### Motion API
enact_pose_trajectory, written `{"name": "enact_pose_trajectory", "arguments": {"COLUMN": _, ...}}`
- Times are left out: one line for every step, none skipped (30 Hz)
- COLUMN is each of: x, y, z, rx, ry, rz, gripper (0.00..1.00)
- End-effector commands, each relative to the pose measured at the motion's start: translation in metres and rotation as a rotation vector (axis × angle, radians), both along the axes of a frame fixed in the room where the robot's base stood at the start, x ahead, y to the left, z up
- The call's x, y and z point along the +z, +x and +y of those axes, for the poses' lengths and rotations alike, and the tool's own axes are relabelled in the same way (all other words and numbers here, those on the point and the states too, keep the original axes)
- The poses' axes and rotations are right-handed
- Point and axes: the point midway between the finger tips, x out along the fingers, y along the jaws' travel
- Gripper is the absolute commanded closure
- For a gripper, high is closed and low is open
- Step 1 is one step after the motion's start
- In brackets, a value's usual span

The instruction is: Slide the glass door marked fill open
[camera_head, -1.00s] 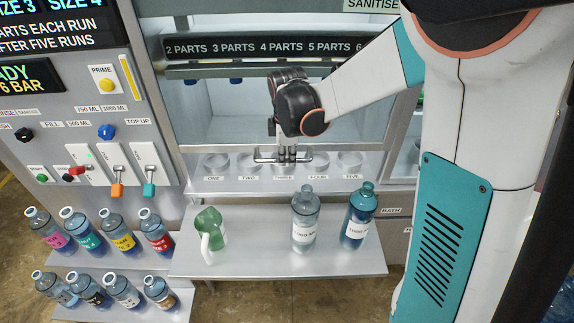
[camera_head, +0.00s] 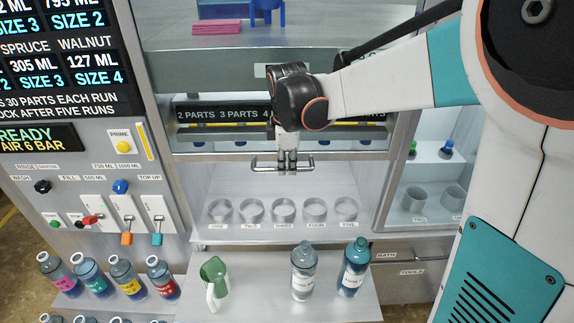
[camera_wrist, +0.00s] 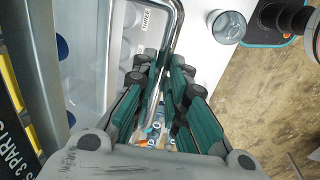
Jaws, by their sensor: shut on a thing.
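The glass door (camera_head: 215,157) is in the middle of the cabinet front in the head view, with its lower edge well above the row of cups. No fill mark on it is readable here. A metal bar handle (camera_head: 261,168) runs along its lower part. My gripper (camera_head: 287,168) points down at this handle and is shut on its middle. In the wrist view, my gripper's fingers (camera_wrist: 162,75) close around the bar, and their tips partly hide it. My wrist hides part of the door.
Several cups (camera_head: 283,210) stand in labelled places inside the bay. A control panel (camera_head: 90,190) is at left. A second bay (camera_head: 425,185) is at right.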

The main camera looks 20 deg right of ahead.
Motion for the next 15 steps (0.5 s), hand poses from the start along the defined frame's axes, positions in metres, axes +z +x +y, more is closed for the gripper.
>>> {"name": "enact_pose_trajectory", "arguments": {"x": 0.0002, "y": 0.0004, "z": 0.0001, "rx": 0.000, "ry": 0.001, "rz": -0.001, "gripper": 1.00}}
{"name": "enact_pose_trajectory", "arguments": {"x": 0.0001, "y": 0.0004, "z": 0.0001, "rx": 0.000, "ry": 0.001, "rz": -0.001, "gripper": 1.00}}
{"name": "enact_pose_trajectory", "arguments": {"x": 0.0000, "y": 0.0005, "z": 0.0001, "rx": 0.000, "ry": 0.001, "rz": -0.001, "gripper": 1.00}}
{"name": "enact_pose_trajectory", "arguments": {"x": 0.0000, "y": 0.0005, "z": 0.0001, "rx": 0.000, "ry": 0.001, "rz": -0.001, "gripper": 1.00}}
{"name": "enact_pose_trajectory", "arguments": {"x": 0.0000, "y": 0.0005, "z": 0.0001, "rx": 0.000, "ry": 0.001, "rz": -0.001, "gripper": 1.00}}
{"name": "enact_pose_trajectory", "arguments": {"x": -0.0001, "y": 0.0004, "z": 0.0001, "rx": 0.000, "ry": 0.001, "rz": -0.001, "gripper": 1.00}}
{"name": "enact_pose_trajectory", "arguments": {"x": -0.0001, "y": 0.0004, "z": 0.0001, "rx": 0.000, "ry": 0.001, "rz": -0.001, "gripper": 0.85}}
{"name": "enact_pose_trajectory", "arguments": {"x": -0.0001, "y": 0.0004, "z": 0.0001, "rx": 0.000, "ry": 0.001, "rz": -0.001, "gripper": 0.78}}
{"name": "enact_pose_trajectory", "arguments": {"x": -0.0001, "y": 0.0004, "z": 0.0001, "rx": 0.000, "ry": 0.000, "rz": -0.001, "gripper": 0.69}}
{"name": "enact_pose_trajectory", "arguments": {"x": -0.0001, "y": 0.0004, "z": 0.0001, "rx": 0.000, "ry": 0.000, "rz": -0.001, "gripper": 0.67}}
{"name": "enact_pose_trajectory", "arguments": {"x": -0.0003, "y": 0.0003, "z": 0.0001, "rx": 0.000, "ry": 0.000, "rz": -0.001, "gripper": 0.67}}
{"name": "enact_pose_trajectory", "arguments": {"x": -0.0003, "y": 0.0003, "z": 0.0001, "rx": 0.000, "ry": 0.000, "rz": -0.001, "gripper": 0.67}}
{"name": "enact_pose_trajectory", "arguments": {"x": -0.0003, "y": 0.0003, "z": 0.0001, "rx": 0.000, "ry": 0.000, "rz": 0.000, "gripper": 0.67}}
{"name": "enact_pose_trajectory", "arguments": {"x": -0.0003, "y": 0.0003, "z": 0.0000, "rx": 0.000, "ry": 0.000, "rz": 0.000, "gripper": 0.67}}
{"name": "enact_pose_trajectory", "arguments": {"x": -0.0003, "y": 0.0002, "z": 0.0000, "rx": 0.000, "ry": 0.000, "rz": 0.000, "gripper": 0.67}}
